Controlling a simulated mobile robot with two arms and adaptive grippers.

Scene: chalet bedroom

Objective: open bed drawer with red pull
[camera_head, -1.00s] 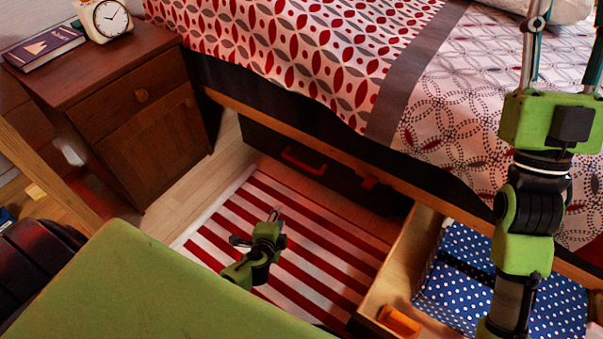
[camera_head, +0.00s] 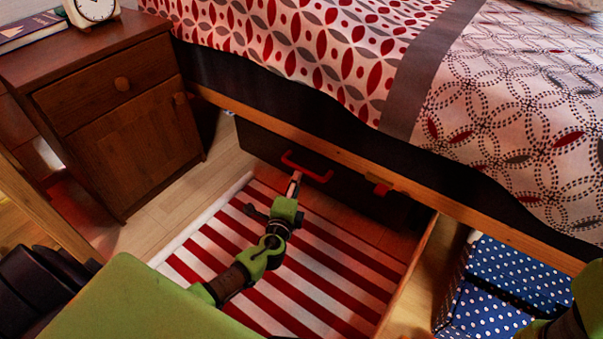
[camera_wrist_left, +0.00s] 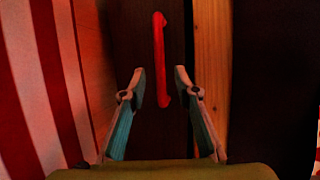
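The bed drawer (camera_head: 262,146) has a dark front under the bed rail and appears shut. Its red pull (camera_head: 306,168) is a bar handle; it also shows in the left wrist view (camera_wrist_left: 160,60), where it stands upright in the picture. My right gripper is out of view; only part of my right arm shows at lower right.
A wooden nightstand (camera_head: 130,150) stands at left. A red-and-white striped rug (camera_head: 330,270) covers the floor.

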